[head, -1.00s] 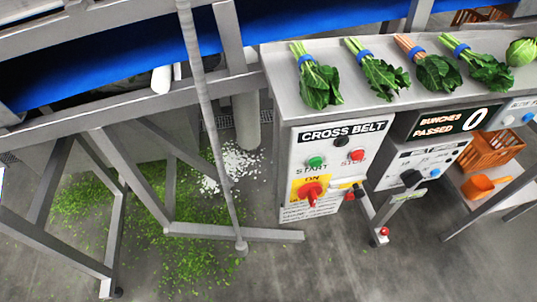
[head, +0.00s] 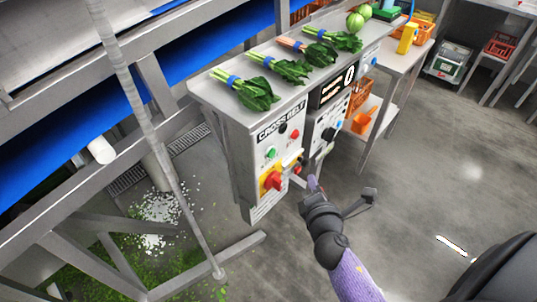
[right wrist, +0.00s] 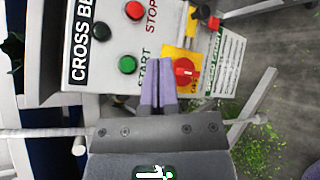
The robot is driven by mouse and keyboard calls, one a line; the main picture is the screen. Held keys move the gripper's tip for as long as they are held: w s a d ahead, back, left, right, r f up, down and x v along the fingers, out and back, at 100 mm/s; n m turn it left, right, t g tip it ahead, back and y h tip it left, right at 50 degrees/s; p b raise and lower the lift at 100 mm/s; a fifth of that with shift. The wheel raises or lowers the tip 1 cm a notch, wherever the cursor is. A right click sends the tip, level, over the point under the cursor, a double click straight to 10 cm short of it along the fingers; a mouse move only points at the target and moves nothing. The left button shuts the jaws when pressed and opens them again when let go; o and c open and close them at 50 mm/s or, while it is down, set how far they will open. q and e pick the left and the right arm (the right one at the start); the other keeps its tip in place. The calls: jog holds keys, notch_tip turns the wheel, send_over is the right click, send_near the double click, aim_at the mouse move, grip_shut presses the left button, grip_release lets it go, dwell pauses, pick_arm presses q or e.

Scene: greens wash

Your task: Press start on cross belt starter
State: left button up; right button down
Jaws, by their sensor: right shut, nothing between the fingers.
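The white CROSS BELT starter box (head: 262,200) hangs under the front of the steel counter. Its green START button (head: 271,153) sits left of the red STOP button (head: 294,133), above a red rotary switch (head: 272,181) on a yellow plate. My right gripper (head: 313,183) is shut and empty, in front of the box and to its right. In the right wrist view the box appears turned sideways. There the shut purple fingers (right wrist: 158,83) point at the panel near the START lettering, between the green button (right wrist: 127,65) and the red switch (right wrist: 186,71). Contact is not visible. My left gripper is out of view.
Leafy bunches (head: 257,92) with blue bands lie on the counter (head: 215,90). A second control box (head: 325,125) stands right of the starter. A blue belt (head: 90,115) and steel frame legs are at left. Green scraps (head: 100,270) litter the floor. The right floor is mostly open.

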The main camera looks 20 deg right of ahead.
jog(key=b, duration=0.1)
send_near(276, 153)
jog(key=w+d+f, duration=0.2)
jog(key=w+d, duration=0.1)
jog(key=w, duration=0.1)
jog(key=shift+w+d+r, duration=0.1)
jog(key=shift+w+r, duration=0.05)
jog(key=shift+w, duration=0.25)
dwell(1.7)
jog(key=shift+w, duration=0.4)
jog(key=shift+w+a+b, duration=0.3)
jog(key=shift+w+a, duration=0.05)
jog(key=shift+w, duration=0.05)
dwell(0.5)
jog(key=shift+s, duration=0.1)
jog(key=shift+s+d+p, duration=0.3)
jog(key=shift+s+d, duration=0.05)
jog(key=shift+s, duration=0.35)
